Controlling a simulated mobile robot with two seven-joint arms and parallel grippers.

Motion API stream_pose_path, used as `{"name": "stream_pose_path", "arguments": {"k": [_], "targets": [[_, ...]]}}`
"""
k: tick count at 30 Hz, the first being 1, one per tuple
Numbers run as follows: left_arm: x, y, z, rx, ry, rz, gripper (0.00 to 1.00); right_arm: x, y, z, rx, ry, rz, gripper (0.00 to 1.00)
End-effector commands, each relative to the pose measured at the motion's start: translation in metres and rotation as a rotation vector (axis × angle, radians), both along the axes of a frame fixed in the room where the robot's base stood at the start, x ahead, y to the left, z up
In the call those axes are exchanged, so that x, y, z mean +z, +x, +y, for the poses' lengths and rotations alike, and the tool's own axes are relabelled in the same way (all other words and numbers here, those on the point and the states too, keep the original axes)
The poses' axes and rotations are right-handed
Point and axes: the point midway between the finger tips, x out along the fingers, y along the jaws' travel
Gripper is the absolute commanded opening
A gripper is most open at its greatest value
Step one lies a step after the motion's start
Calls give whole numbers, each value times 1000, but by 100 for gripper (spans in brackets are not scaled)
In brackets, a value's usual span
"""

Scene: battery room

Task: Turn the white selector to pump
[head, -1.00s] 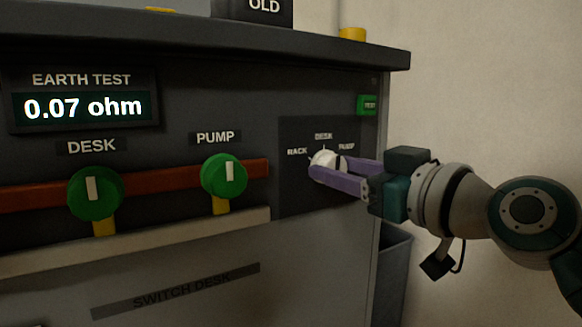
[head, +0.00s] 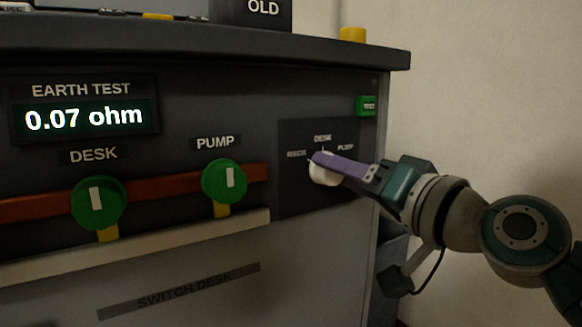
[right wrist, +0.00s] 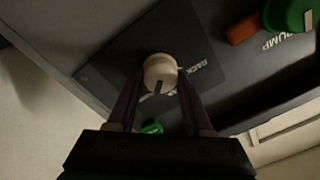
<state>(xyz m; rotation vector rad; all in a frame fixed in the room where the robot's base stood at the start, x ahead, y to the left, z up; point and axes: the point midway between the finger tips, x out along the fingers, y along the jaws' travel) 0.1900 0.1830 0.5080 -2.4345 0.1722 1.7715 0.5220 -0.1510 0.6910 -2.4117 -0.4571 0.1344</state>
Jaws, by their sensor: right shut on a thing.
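The white selector (head: 324,177) is a round knob on a dark panel at the right of the desk front, under the labels RACK, DESK and PUMP. My right gripper (head: 322,165) is shut on it, and a purple finger covers its upper part in the head view. In the right wrist view the selector (right wrist: 160,71) sits between the two fingers of the right gripper (right wrist: 159,80). A dark mark on its face points down, towards the gripper's palm and the green button; the exact label it points at is hard to read. My left gripper is not in view.
A green TEST button (head: 368,106) is above right of the selector. Green DESK (head: 98,203) and PUMP (head: 224,181) knobs are on the left, by a red bar (head: 150,191). The display (head: 84,117) reads 0.07 ohm. A plain wall is on the right.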

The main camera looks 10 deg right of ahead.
Motion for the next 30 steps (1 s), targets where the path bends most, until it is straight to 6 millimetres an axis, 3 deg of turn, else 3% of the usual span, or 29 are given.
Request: {"name": "stream_pose_path", "arguments": {"k": [9, 27, 28, 30], "targets": [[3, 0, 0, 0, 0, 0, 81, 0, 0, 0, 1, 134, 48, 0], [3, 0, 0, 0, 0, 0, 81, 0, 0, 0, 1, 169, 61, 0], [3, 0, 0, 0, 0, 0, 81, 0, 0, 0, 1, 169, 61, 54], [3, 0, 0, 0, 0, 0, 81, 0, 0, 0, 1, 168, 60, 62]]}}
